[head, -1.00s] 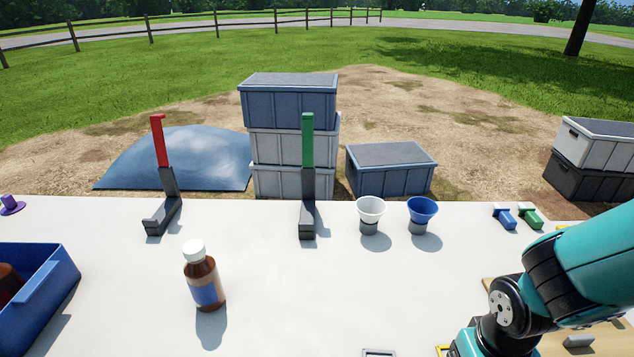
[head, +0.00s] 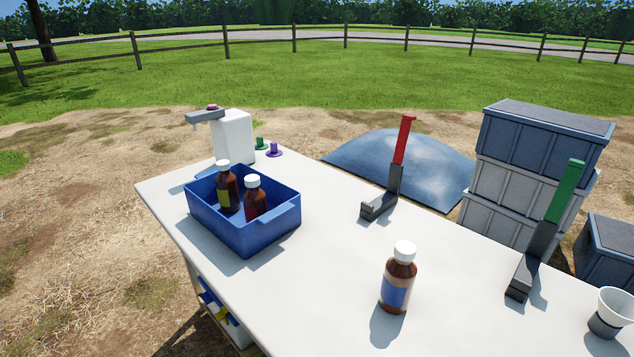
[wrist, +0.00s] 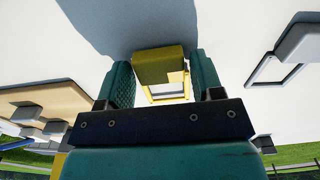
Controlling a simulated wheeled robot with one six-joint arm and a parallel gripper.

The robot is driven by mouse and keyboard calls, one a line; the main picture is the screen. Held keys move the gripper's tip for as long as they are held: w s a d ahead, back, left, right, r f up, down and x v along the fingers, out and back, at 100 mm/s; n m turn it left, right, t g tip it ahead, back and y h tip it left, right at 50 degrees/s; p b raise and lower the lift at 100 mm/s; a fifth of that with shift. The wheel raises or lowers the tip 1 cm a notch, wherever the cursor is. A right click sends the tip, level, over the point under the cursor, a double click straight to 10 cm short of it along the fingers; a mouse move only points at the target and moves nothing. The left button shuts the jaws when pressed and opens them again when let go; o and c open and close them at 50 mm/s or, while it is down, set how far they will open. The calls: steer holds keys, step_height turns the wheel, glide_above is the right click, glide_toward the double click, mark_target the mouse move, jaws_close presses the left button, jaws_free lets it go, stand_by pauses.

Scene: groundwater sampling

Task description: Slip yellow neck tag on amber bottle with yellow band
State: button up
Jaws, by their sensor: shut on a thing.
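The amber bottle with the yellow band (head: 223,195) stands, white-capped, in the left part of the blue bin (head: 247,235); the bin wall hides its base. In the wrist view, my gripper (wrist: 160,75) is shut on the yellow neck tag (wrist: 158,66), which shows a solid yellow block and an open yellow frame. The tag is over the white table top (wrist: 235,75). The head view shows neither my gripper nor the tag, so their distance from the bottle is unclear.
A red-banded bottle (head: 254,197) shares the bin. A blue-banded bottle (head: 398,280) stands on the table. Red-topped (head: 403,140) and green-topped (head: 565,190) upright brackets stand behind it. A white dispenser (head: 233,135) is beyond the bin. A grey frame (wrist: 277,68) lies beside my gripper.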

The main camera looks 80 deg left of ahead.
steer(key=shift+r+p, duration=2.25)
steer(key=shift+r, duration=0.5)
